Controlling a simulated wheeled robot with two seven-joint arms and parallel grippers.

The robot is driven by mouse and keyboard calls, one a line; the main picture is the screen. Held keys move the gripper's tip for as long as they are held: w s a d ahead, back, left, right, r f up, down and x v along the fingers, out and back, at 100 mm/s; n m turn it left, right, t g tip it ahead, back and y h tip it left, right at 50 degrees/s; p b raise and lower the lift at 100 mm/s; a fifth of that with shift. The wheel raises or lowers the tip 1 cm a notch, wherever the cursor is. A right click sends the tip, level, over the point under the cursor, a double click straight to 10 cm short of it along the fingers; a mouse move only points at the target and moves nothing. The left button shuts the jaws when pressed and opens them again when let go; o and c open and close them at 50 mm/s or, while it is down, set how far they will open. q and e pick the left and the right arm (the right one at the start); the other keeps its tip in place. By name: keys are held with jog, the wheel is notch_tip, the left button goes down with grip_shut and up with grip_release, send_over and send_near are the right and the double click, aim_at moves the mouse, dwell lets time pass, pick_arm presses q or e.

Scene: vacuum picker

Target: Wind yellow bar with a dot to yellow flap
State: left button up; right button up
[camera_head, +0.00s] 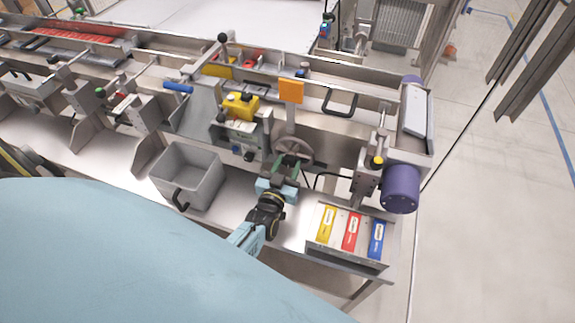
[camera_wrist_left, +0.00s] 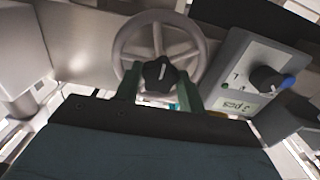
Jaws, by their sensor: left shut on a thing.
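A grey spoked handwheel (camera_head: 294,148) stands at the front of the machine. An orange-yellow square flap (camera_head: 291,91) stands on a post above the wheel. A yellow block (camera_head: 241,104) with a black knob sits to its left, and another yellow part (camera_head: 218,67) lies behind. I cannot make out a dot on any bar. My right gripper is out of view.
A grey bin (camera_head: 188,174) stands left of my left gripper. A box with yellow, red and blue labels (camera_head: 351,231) stands to the right, near a purple motor (camera_head: 400,188). A grey control box with a dial (camera_wrist_left: 250,75) is close beside the wheel.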

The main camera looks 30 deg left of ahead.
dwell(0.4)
pick_arm(q)
jog(key=o, duration=1)
jog(key=shift+c, duration=0.2)
jog(key=shift+s, duration=0.15)
jog(key=v, duration=1.3)
jog(key=shift+p, duration=0.4)
jog(key=shift+s, duration=0.1)
